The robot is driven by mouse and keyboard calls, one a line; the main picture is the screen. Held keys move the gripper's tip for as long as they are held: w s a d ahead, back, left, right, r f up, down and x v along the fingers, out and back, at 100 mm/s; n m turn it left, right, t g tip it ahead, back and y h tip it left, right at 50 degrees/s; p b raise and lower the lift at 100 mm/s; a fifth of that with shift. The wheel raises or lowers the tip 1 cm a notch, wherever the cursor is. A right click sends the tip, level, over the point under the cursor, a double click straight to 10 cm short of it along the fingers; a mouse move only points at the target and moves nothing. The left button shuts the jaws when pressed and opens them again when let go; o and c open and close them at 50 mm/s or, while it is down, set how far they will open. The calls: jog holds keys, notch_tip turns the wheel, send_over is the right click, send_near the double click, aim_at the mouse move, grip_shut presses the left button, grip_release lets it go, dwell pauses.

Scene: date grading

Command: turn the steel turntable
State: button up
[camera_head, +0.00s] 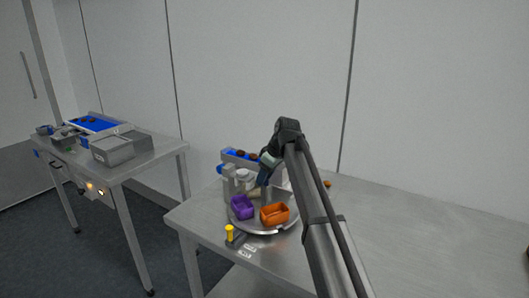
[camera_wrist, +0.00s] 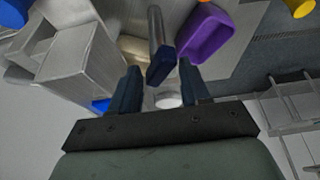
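The steel turntable (camera_head: 267,231) is a round disc on the near table. A purple bin (camera_head: 242,208) and an orange bin (camera_head: 274,214) stand on it. My gripper (camera_head: 265,180) points down over the disc's back part. In the wrist view, its two dark blue fingers (camera_wrist: 160,88) are apart. A steel rod with a dark blue end (camera_wrist: 158,68) shows between and just beyond them; I cannot tell whether either finger touches it. The purple bin also shows in the wrist view (camera_wrist: 206,36). My arm hides part of the disc's right side in the head view.
A yellow-topped peg (camera_head: 230,232) stands at the table's front left. A blue belt with dates (camera_head: 239,155) lies behind the turntable. The table's right part (camera_head: 430,235) is mostly clear. Another table at left holds grey bins (camera_head: 112,151).

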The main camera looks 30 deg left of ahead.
jog(key=v, duration=1.4)
jog(key=s+a+n, duration=0.1)
jog(key=s+n, duration=0.1)
jog(key=s, duration=0.5)
jog(key=shift+a+n, duration=0.25)
jog(key=shift+n, duration=0.05)
jog(key=w+a+f+m, duration=0.1)
jog(key=w+f+m, duration=0.1)
jog(key=f+m, duration=0.1)
jog(key=w+a+f+m+t, duration=0.1)
jog(key=w+f+m, duration=0.1)
jog(key=f, duration=0.3)
jog(key=w+a+f+m+t, duration=0.1)
jog(key=w+a+f+m, duration=0.1)
jog(key=f, duration=0.3)
jog(key=shift+w+m+h, duration=0.3)
jog(key=shift+w+m, duration=0.05)
jog(key=shift+m, duration=0.45)
grip_shut()
